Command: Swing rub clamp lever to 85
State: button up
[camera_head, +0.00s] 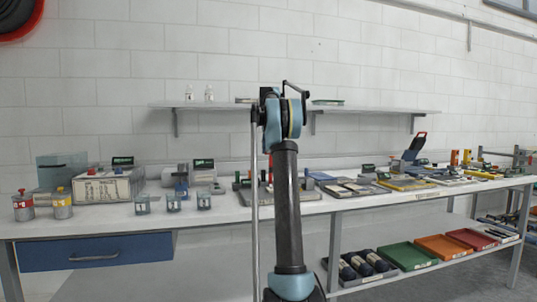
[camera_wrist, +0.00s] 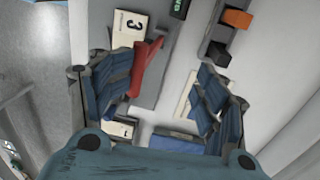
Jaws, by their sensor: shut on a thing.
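My gripper (camera_wrist: 165,72) shows in the wrist view as two ribbed blue-grey fingers, one at the left and one at the right. A red lever (camera_wrist: 149,66) stands between them and lies against the left finger; it is the thing my gripper is shut on. The right finger looks apart from the lever, and its contact is not clear. In the head view my arm hides the gripper and the lever.
The workbench (camera_head: 100,222) runs along the white wall. Small glass pots (camera_head: 173,203) and red- and yellow-topped tins (camera_head: 61,204) stand at its left. Yellow and grey trays lie at its right. A wall shelf (camera_head: 215,106) hangs above, and coloured trays (camera_head: 445,246) fill the lower shelf.

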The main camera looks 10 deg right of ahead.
jog(key=shift+c, duration=0.7)
jog(key=shift+w+r, duration=0.1)
jog(key=shift+r, duration=0.35)
jog(key=shift+c, duration=0.5)
jog(key=r, duration=0.6)
jog(key=shift+w+r, duration=0.2)
jog(key=shift+r, duration=0.05)
jog(key=shift+c, duration=0.4)
jog(key=shift+r, duration=0.1)
jog(key=shift+s, duration=0.15)
